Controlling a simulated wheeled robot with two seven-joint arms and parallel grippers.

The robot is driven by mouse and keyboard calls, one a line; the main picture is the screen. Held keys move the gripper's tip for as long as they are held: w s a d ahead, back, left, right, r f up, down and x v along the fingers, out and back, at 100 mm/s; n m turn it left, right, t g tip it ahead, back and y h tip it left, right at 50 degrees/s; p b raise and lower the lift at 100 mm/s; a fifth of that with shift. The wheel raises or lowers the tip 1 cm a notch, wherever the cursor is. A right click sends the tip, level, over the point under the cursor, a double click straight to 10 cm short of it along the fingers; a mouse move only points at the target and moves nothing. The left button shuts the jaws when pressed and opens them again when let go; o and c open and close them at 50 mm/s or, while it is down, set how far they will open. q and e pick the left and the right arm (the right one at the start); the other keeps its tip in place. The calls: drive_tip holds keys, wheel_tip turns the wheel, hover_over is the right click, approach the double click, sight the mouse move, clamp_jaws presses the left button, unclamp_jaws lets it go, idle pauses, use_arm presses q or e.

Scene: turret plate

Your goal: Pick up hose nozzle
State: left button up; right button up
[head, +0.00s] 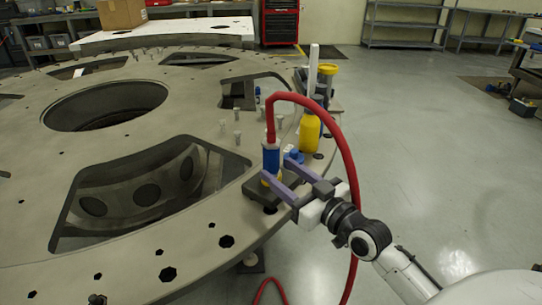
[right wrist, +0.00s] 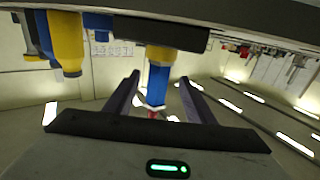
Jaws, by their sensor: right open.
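The hose nozzle (head: 271,160) is a blue cylinder with a yellow lower part. It stands upright on a dark block (head: 262,193) near the turret plate's edge, with a red hose (head: 338,140) arching from its top. My right gripper (head: 277,171) is open, its two purple fingers reaching in from the right at the nozzle. In the right wrist view the nozzle (right wrist: 157,84) shows upside down between the open fingers (right wrist: 159,80), with gaps visible on both sides. Contact is not visible. My left gripper is not in view.
Yellow bottles (head: 309,132) and small blue items (head: 293,155) stand close behind the nozzle on the plate (head: 190,240). A white post (head: 313,70) rises behind them. The hose hangs over the plate's edge near my right arm. Clear floor (head: 430,140) lies to the right.

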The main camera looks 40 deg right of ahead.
sight(277, 167)
drive_tip(key=w, duration=0.5)
drive_tip(key=shift+f, duration=0.15)
clamp_jaws()
